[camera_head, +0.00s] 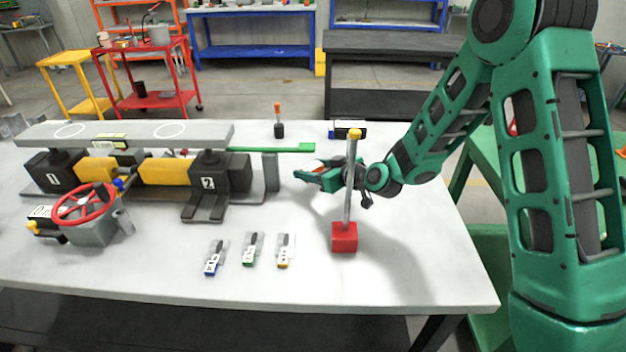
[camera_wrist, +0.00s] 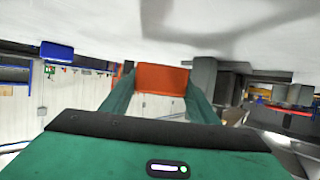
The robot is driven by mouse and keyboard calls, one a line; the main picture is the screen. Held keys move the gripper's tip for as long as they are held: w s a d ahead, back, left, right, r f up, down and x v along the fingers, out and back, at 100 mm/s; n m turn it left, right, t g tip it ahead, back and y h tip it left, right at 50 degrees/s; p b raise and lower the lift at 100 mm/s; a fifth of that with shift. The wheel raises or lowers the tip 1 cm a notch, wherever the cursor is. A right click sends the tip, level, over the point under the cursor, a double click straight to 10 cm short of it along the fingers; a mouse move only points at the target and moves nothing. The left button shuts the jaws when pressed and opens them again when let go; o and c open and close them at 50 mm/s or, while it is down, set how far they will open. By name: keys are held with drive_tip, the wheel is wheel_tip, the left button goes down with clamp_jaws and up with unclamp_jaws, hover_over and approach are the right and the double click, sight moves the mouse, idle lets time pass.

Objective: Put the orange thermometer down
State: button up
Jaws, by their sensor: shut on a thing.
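My gripper (camera_head: 308,176) reaches in from the right, low over the white table, and points left. It is shut on the orange thermometer. In the wrist view the thermometer shows as an orange block (camera_wrist: 163,79) between my two green fingers (camera_wrist: 155,95). In the head view only a bit of orange shows at the fingers, and the rest is hidden. The table surface (camera_wrist: 120,25) fills the top of the wrist view, close to the thermometer. I cannot tell whether they touch.
A red block with a grey, yellow-topped post (camera_head: 344,238) stands in front of my wrist. Left are the jacks under a grey beam (camera_head: 190,133), a green bar (camera_head: 275,149) and a red handwheel (camera_head: 84,204). Three small tagged items (camera_head: 249,250) lie in front. The table's front right (camera_head: 420,270) is clear.

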wheel_tip(320, 180, down, 4)
drive_tip(key=shift+a+r, duration=0.1)
drive_tip(key=shift+r, duration=0.15)
drive_tip(key=o, duration=1.1)
drive_tip(key=shift+o, duration=0.2)
drive_tip(key=v, duration=1.2)
